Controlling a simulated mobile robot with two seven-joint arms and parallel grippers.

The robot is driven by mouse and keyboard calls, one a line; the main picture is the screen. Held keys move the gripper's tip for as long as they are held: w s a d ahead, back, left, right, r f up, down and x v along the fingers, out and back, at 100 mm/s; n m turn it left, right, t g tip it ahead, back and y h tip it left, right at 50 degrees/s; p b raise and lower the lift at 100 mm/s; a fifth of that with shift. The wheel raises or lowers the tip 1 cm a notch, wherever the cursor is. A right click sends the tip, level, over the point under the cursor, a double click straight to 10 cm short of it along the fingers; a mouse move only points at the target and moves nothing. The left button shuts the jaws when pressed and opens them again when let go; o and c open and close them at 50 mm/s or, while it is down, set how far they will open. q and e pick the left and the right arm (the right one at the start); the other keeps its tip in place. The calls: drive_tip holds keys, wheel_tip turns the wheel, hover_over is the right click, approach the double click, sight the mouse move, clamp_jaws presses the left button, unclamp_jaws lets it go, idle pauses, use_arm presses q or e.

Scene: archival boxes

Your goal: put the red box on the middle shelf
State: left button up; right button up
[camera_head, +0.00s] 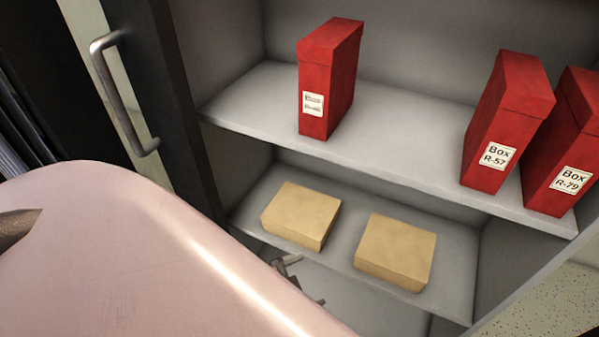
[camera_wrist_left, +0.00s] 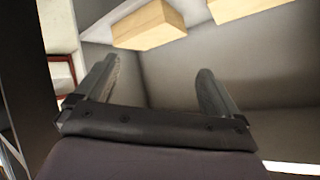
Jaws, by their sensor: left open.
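One red box (camera_head: 328,80) with a small white label stands upright on the upper visible shelf (camera_head: 400,125), toward its left. Two more red boxes, one labelled R-57 (camera_head: 505,120) and one labelled R-79 (camera_head: 568,140), stand at that shelf's right end. I cannot tell which shelf counts as the middle one. My left gripper (camera_head: 300,277) is low in the cabinet, below the shelf with the tan boxes and partly hidden by my arm. In the left wrist view its two fingers (camera_wrist_left: 155,88) are wide apart with nothing between them. My right gripper is not in view.
A dark door with a metal handle (camera_head: 125,95) is at the left. The upper shelf is clear between the red boxes.

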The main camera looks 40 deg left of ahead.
use_arm(q)
drive_tip(key=s+f+n, duration=0.1)
drive_tip(key=s+d+f+n, duration=0.1)
drive_tip(key=n, duration=0.1)
drive_tip(key=s+f+n, duration=0.1)
drive_tip(key=shift+s+d+n, duration=0.1)
drive_tip(key=shift+d+n, duration=0.2)
drive_tip(key=shift+d, duration=0.05)
